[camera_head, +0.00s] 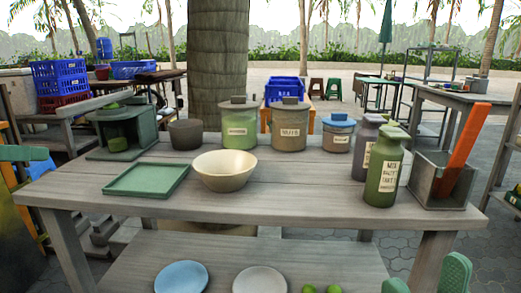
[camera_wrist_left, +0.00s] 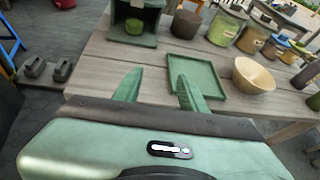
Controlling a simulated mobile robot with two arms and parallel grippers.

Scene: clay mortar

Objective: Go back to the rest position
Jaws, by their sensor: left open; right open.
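My left gripper (camera_head: 16,153) shows only partly at the left edge of the head view, beside the table's left end. In the left wrist view my left gripper (camera_wrist_left: 159,91) has its two green fingers apart with nothing between them, in front of the green tray (camera_wrist_left: 172,63). My right gripper (camera_head: 427,280) shows at the bottom right of the head view, its green fingertips apart and empty, in front of the table. The cream bowl (camera_head: 224,171) stands upright on the table (camera_head: 290,203), right of the green tray (camera_head: 117,180).
Lidded jars (camera_head: 289,127) and a dark pot (camera_head: 186,134) line the table's back. A green box (camera_head: 145,123) is back left. Plates (camera_head: 181,277) lie on the lower shelf.

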